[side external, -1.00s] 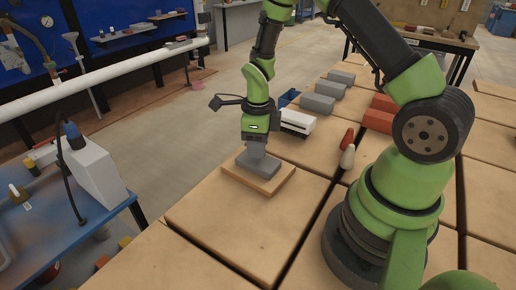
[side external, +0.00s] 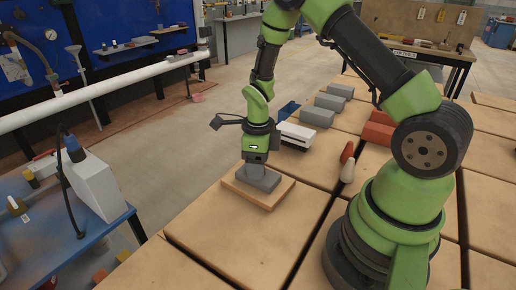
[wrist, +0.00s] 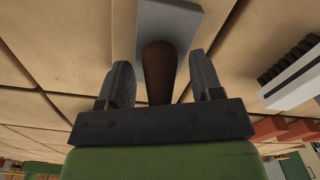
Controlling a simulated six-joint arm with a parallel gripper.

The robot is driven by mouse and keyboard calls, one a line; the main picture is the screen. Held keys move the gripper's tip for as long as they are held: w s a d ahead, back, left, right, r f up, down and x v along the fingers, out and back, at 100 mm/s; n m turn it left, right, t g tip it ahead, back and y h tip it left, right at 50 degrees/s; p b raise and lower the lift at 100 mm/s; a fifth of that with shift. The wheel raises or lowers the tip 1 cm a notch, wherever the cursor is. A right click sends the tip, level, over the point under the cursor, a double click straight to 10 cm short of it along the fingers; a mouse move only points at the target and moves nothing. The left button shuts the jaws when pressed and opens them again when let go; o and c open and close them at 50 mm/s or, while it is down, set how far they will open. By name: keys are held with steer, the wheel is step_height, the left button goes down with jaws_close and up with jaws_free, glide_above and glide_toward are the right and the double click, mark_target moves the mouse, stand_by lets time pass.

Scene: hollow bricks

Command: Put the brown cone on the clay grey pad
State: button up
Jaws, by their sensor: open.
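In the wrist view the brown cone (wrist: 159,68) stands between the two fingers of my gripper (wrist: 160,80). The fingers are spread, with a gap visible on each side of the cone. The clay grey pad (wrist: 176,20) lies under the cone, which appears to rest on it. In the side view my gripper (side external: 256,162) is low over the grey pad (side external: 262,184), which sits on a light wooden board (side external: 270,203). The cone is hidden by the gripper in that view.
A white slotted block (side external: 297,132) lies beyond the gripper, near several grey bricks (side external: 317,116) and red-orange bricks (side external: 378,131). A small red piece (side external: 347,152) and a cream piece (side external: 347,172) stand right of the board. The tabletop in front is clear.

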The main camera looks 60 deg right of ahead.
step_height(320, 180, up, 12)
steer(key=shift+f, duration=0.25)
steer(key=s+a+r+n+t+y, duration=0.1)
steer(key=s+a+r+n+t, duration=0.2)
steer(key=s+r+n, duration=0.4)
steer(key=s+a+r+n+t+y, duration=0.1)
steer(key=s+a+r+n+t, duration=0.3)
steer(key=n, duration=1.6)
steer(key=s+a+r, duration=0.2)
steer(key=s+r, duration=0.1)
steer(key=r, duration=0.1)
steer(key=shift+s+a, duration=0.25)
steer(key=shift+s, duration=0.05)
